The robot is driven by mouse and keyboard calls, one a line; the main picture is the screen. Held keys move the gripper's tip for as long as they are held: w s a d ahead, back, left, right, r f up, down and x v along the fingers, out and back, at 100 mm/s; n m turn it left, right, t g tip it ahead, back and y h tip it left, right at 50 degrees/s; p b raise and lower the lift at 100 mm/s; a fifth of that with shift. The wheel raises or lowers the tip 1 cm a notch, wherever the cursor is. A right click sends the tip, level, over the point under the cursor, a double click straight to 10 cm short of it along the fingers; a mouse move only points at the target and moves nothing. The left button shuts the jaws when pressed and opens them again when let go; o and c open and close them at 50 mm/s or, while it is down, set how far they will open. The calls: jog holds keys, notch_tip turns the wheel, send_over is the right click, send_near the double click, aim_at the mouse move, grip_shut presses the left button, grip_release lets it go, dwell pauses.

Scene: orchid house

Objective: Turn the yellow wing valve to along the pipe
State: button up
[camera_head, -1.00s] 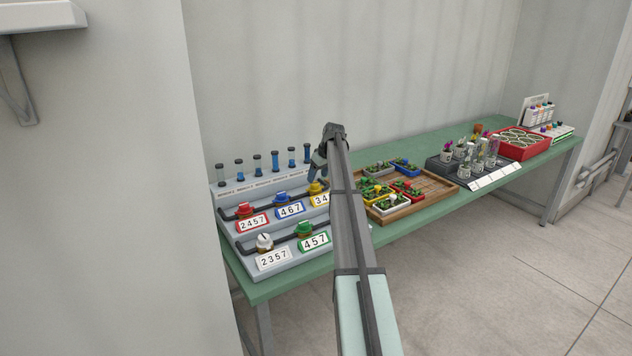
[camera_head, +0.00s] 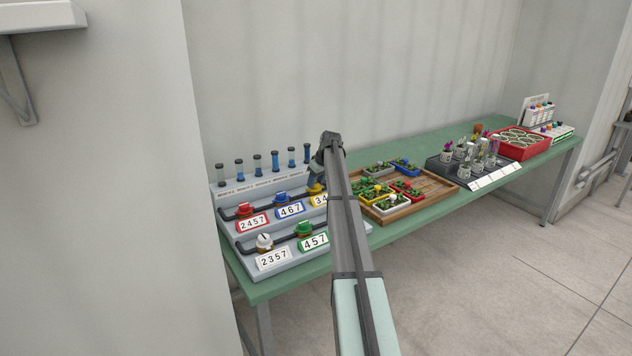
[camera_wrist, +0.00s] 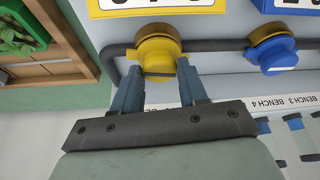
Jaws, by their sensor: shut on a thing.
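The yellow wing valve (camera_wrist: 158,50) sits on a dark pipe (camera_wrist: 222,45) in the wrist view, below a yellow-framed number card (camera_wrist: 150,5). My gripper (camera_wrist: 161,78) has its two blue fingers on either side of the valve's wing and is shut on it.
A blue valve (camera_wrist: 272,55) is beside the yellow one on the same pipe. Red (camera_head: 244,210), white (camera_head: 264,242) and green (camera_head: 304,230) valves stand on the grey panel. A wooden tray (camera_head: 440,186) of potted plants lies just right of my arm.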

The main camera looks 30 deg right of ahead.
jog(key=c, duration=0.5)
jog(key=shift+d+n+y, duration=0.15)
jog(key=shift+n+y, duration=0.35)
jog(key=shift+n, duration=0.8)
jog(key=o, duration=1.1)
jog(key=shift+c, duration=0.2)
jog(key=v, duration=1.3)
jog(key=shift+r, duration=0.45)
